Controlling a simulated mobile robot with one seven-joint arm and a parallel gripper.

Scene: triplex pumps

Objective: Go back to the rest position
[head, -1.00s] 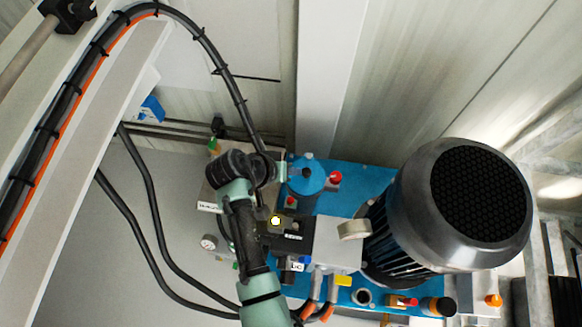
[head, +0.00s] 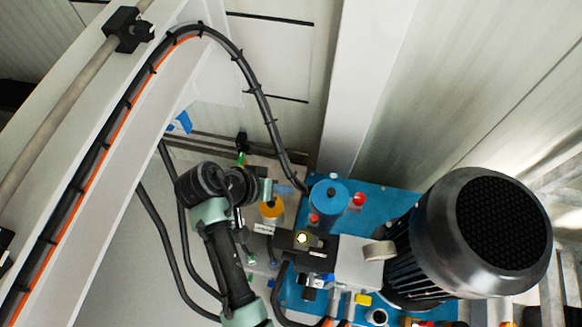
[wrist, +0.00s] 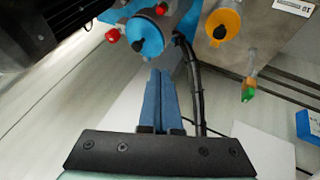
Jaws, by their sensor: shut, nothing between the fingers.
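My gripper (wrist: 161,76) shows in the wrist view with its two blue fingers together and nothing between them. In the head view, my arm's end hangs to the left of the blue cylinder (head: 328,198) on the pump unit, apart from it. The gripper's fingers are hard to make out there. In the wrist view the same blue cylinder (wrist: 146,36) lies ahead of the fingertips, slightly left, with a gap.
A yellow-orange cap (head: 271,209) sits beside my arm's end; it also shows in the wrist view (wrist: 222,26). A large black motor (head: 470,235) stands at the right. A black cable (head: 262,105) arches overhead.

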